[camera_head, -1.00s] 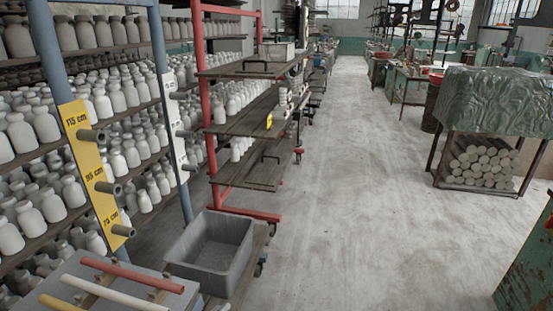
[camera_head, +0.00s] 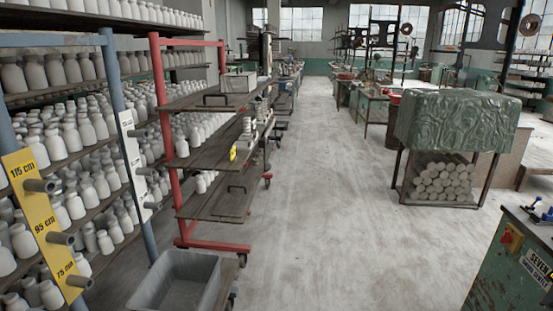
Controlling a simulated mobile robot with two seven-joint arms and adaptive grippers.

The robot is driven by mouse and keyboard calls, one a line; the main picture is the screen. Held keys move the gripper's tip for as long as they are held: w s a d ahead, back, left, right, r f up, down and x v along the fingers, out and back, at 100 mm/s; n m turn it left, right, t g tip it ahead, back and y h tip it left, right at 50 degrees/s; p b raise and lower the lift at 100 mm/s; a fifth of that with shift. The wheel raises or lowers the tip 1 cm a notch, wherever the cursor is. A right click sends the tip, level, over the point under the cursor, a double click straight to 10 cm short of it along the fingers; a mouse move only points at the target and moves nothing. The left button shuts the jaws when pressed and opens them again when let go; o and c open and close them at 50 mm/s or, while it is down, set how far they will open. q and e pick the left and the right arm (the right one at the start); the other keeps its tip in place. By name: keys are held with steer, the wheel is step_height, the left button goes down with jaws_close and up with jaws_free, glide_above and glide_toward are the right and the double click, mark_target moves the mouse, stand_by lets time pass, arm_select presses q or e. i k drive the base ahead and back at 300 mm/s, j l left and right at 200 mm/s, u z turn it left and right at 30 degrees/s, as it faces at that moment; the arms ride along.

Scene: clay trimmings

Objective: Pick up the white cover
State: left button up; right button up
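I cannot make out a white cover for certain in the head view. Neither of my grippers shows in this view. A white strip-like plate (camera_head: 131,158) hangs on the blue post at the left, but I cannot tell whether it is a cover. A grey-green wrinkled sheet (camera_head: 455,122) is draped over a stand at the right.
Shelves of white bottles fill the left. A red-framed cart (camera_head: 162,130) with wooden shelves stands beside them. A grey bin (camera_head: 177,281) is at the bottom left. Stacked pale cylinders (camera_head: 440,182) lie under the sheet. A green cabinet (camera_head: 505,270) is at the lower right. The central floor (camera_head: 325,220) is clear.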

mark_target(237, 82)
steer(key=i+l+z, duration=0.25)
steer(key=i, duration=0.5)
steer(key=i+z, duration=0.3)
steer(key=i, duration=2.15)
steer(key=i+u, duration=0.3)
steer(key=i, duration=0.15)
steer(key=i+l+u, duration=0.25)
steer(key=i, duration=0.15)
steer(key=i+l+u, duration=0.3)
steer(key=i, duration=0.15)
steer(key=i+l+u, duration=0.15)
steer(key=u, duration=0.2)
steer(key=i+l+u, duration=0.5)
steer(key=u, duration=0.2)
